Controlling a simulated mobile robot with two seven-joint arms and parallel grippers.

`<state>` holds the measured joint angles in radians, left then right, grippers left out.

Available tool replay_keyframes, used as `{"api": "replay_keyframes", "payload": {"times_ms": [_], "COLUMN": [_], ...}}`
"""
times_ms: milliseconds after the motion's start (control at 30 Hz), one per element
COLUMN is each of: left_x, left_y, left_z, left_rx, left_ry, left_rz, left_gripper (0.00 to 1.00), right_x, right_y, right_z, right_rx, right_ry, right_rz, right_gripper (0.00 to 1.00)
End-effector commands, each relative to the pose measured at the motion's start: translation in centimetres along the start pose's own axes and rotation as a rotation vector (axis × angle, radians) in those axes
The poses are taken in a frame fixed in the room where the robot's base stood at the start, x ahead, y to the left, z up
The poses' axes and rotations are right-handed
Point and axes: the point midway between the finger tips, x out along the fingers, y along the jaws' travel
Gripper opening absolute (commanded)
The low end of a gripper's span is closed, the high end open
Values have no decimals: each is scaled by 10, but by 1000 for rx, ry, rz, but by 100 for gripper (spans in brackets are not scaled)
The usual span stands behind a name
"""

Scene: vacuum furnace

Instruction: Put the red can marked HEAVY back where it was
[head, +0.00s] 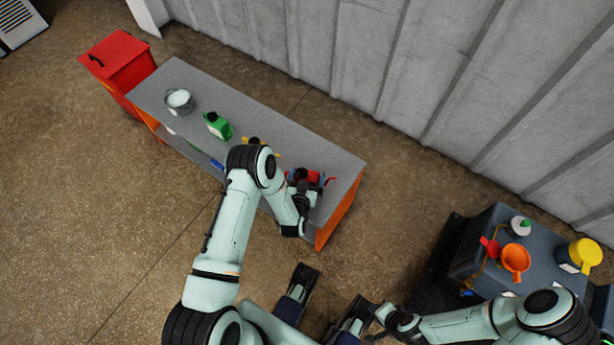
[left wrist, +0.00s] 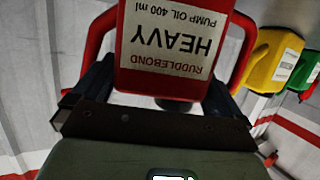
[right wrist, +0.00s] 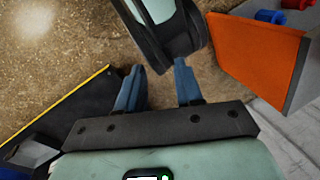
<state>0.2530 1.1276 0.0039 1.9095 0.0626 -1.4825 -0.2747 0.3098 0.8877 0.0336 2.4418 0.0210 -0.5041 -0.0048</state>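The red can marked HEAVY (left wrist: 172,45) fills the top middle of the left wrist view, its label upside down there. Red loops stand out on both sides of it. My left gripper (left wrist: 158,95) has one finger on each side of the can, against its sides. In the head view the red can (head: 307,177) is at the right end of the grey bench (head: 340,165), partly hidden by my left arm. I cannot tell whether it touches the bench top. My right gripper (right wrist: 158,85) is open and empty, away from the bench top.
A yellow can (left wrist: 272,60) and a green can (head: 217,125) stand farther left on the bench, with a metal pot (head: 179,101) beyond. A red bin (head: 118,62) is at the far end. A dark cabinet (head: 480,245) at right carries an orange funnel (head: 515,258) and a yellow jug (head: 583,254).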

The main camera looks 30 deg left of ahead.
Motion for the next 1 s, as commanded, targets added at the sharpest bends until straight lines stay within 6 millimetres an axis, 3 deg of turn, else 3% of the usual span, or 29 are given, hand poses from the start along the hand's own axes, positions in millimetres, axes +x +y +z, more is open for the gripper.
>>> {"api": "replay_keyframes", "payload": {"times_ms": [167,700,867,1000], "left_x": [-4,-107,-119,-124], "left_y": [0,0,0,3], "left_z": [-4,-3,-2,15], "left_rx": [0,1,-1,-29], "left_ry": [-1,-4,-9,-135], "left_rz": [0,1,2,28], "left_gripper": [100,100,100,100], "right_x": [-5,-28,-30,-30], "right_y": [-2,-10,-10,-10], "right_z": [6,39,42,43], "right_rx": [-1,-9,-10,-10], "right_ry": [-16,-112,-122,-124], "right_rz": [-1,-5,-5,-5], "right_gripper": [36,36,36,36]}}
